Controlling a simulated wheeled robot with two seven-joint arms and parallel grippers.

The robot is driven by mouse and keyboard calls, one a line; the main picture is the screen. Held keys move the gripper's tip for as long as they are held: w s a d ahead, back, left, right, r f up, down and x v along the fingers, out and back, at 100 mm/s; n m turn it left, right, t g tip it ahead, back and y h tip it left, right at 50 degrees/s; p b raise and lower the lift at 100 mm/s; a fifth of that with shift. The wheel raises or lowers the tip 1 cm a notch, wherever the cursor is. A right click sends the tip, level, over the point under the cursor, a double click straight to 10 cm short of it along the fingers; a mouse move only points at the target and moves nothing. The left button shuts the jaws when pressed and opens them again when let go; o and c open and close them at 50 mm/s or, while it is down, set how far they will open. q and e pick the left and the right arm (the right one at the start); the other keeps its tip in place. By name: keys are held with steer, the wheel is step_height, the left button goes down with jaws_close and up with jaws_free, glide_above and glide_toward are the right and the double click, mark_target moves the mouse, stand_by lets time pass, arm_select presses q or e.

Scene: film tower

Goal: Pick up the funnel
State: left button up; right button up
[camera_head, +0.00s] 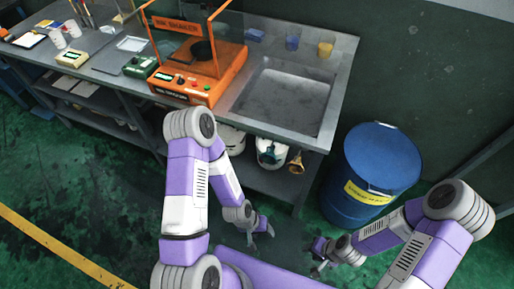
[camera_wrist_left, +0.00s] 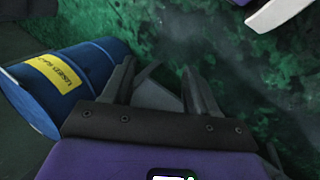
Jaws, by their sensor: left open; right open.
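The funnel (camera_head: 295,163) looks like a small brass-coloured cone at the right end of the shelf under the bench, beside a white container with a dark green part (camera_head: 271,152). My left gripper (camera_head: 262,232) is open and empty over the floor, in front of and below the funnel in the head view. In the left wrist view its open fingers (camera_wrist_left: 160,78) show with nothing between them; the funnel is not seen there. My right gripper (camera_head: 316,257) is open and empty, low in front of the blue barrel.
The blue barrel (camera_head: 372,168) with a yellow label stands right of the bench and also shows in the left wrist view (camera_wrist_left: 70,80). Above the shelf are a steel sink (camera_head: 285,101) and an orange shaker machine (camera_head: 205,75). Green floor in front is mostly clear.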

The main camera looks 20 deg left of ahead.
arm_select(q)
steer(key=w+d+n+t+h, duration=0.2)
steer(key=w+d+n+t, duration=0.15)
steer(key=w+n, duration=0.3)
step_height(320, 180, up, 11)
steer(key=n+t+y+p, duration=0.2)
steer(key=n+t+y, duration=0.4)
steer(key=n+t, duration=1.4)
glide_above(265, 161)
steer(key=w+d, duration=0.1)
steer(key=w, duration=0.2)
steer(key=n+g, duration=0.6)
steer(key=shift+w+d+f, duration=0.1)
steer(key=shift+w+d, duration=0.05)
steer(key=c, duration=1)
